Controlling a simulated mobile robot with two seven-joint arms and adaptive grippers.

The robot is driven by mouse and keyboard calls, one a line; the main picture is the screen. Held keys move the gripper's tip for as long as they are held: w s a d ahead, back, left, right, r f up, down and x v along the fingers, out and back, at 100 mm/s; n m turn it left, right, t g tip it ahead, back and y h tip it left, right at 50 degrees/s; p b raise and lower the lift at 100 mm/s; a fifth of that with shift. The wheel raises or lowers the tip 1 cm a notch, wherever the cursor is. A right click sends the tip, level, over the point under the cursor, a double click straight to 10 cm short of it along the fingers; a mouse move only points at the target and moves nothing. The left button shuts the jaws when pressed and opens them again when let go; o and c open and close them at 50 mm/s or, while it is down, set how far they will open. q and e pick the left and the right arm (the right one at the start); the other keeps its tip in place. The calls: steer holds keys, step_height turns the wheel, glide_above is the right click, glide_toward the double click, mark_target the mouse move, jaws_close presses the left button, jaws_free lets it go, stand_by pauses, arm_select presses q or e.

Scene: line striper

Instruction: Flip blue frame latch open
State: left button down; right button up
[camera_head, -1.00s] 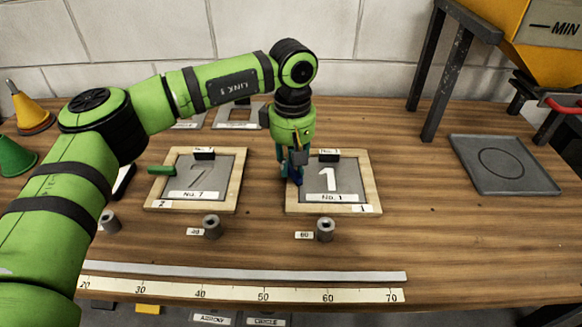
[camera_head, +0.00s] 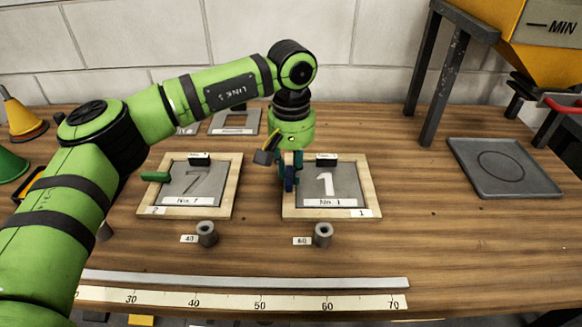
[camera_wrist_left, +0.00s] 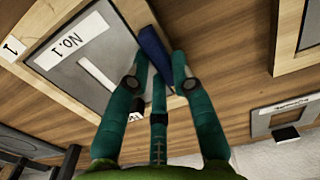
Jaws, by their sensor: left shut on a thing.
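The blue frame latch (camera_wrist_left: 153,48) is a short bar at the left edge of the wooden frame marked 1 (camera_head: 373,190). In the head view it shows only as a small dark blue piece (camera_head: 289,184) under the gripper. My left gripper (camera_head: 289,172) is low over that edge, shut on the latch. In the left wrist view its teal fingers (camera_wrist_left: 153,72) lie on either side of the bar. The frame holds a grey plate with a white 1 and a label No. 1 (camera_head: 337,202). My right gripper is not in view.
A second wooden frame (camera_head: 237,185), with a green latch (camera_head: 155,177), stands to the left. Grey cylinders (camera_head: 323,235) sit in front of the frames, before a ruler strip (camera_head: 240,301). A grey tray (camera_head: 541,183) lies at right; bare table separates it from frame 1.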

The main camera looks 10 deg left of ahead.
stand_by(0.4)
arm_select(q)
steer(key=c, duration=1.1)
jaws_free()
steer(key=shift+o, duration=0.2)
steer(key=shift+r, duration=0.15)
step_height(320, 180, up, 12)
